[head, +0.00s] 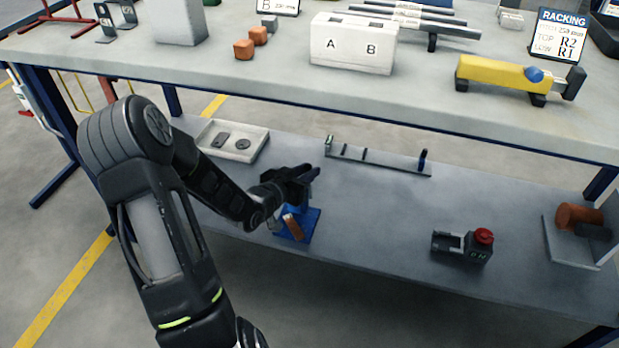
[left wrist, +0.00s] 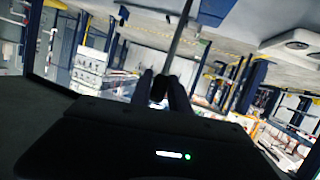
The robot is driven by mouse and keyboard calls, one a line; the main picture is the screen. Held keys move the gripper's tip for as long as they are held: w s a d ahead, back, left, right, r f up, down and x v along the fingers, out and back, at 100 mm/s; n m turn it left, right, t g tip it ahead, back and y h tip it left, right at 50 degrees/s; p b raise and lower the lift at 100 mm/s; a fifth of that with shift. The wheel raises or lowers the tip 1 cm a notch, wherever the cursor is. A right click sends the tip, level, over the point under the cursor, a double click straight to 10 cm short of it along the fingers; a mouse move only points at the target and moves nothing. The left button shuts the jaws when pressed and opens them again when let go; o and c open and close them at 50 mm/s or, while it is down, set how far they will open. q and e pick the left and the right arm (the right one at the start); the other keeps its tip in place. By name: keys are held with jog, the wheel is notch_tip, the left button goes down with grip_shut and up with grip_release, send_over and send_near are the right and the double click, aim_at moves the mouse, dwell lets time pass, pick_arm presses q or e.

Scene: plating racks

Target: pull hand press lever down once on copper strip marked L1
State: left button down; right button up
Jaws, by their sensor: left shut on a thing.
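The blue hand press (head: 311,222) stands on the lower shelf, near its front edge. A copper strip (head: 292,227) sits tilted at the front of the press; I cannot read any mark on it. My left gripper (head: 306,174) is right above the press and hides its upper part. In the left wrist view the fingers (left wrist: 164,92) are shut around the end of a thin dark rod (left wrist: 179,38), which looks like the press lever. The lever is hidden by the gripper in the head view. My right gripper is not in view.
A shallow tray (head: 262,152) with two dark parts lies left on the lower shelf. A long grey rail (head: 380,161) lies behind the press. A small box with a red button (head: 484,236) stands to the right. The upper tabletop (head: 200,62) overhangs the shelf's rear.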

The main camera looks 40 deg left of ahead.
pick_arm(q)
jog(key=shift+w+d+r, duration=0.15)
jog(key=shift+w+d, duration=0.1)
jog(key=shift+w+a+r, duration=0.1)
jog(key=shift+w+a, duration=0.2)
jog(key=shift+w, duration=0.55)
jog(key=c, duration=1.5)
grip_release()
jog(key=o, duration=0.5)
jog(key=shift+a, duration=0.1)
jog(key=shift+s, duration=0.1)
jog(key=shift+s+a, duration=0.1)
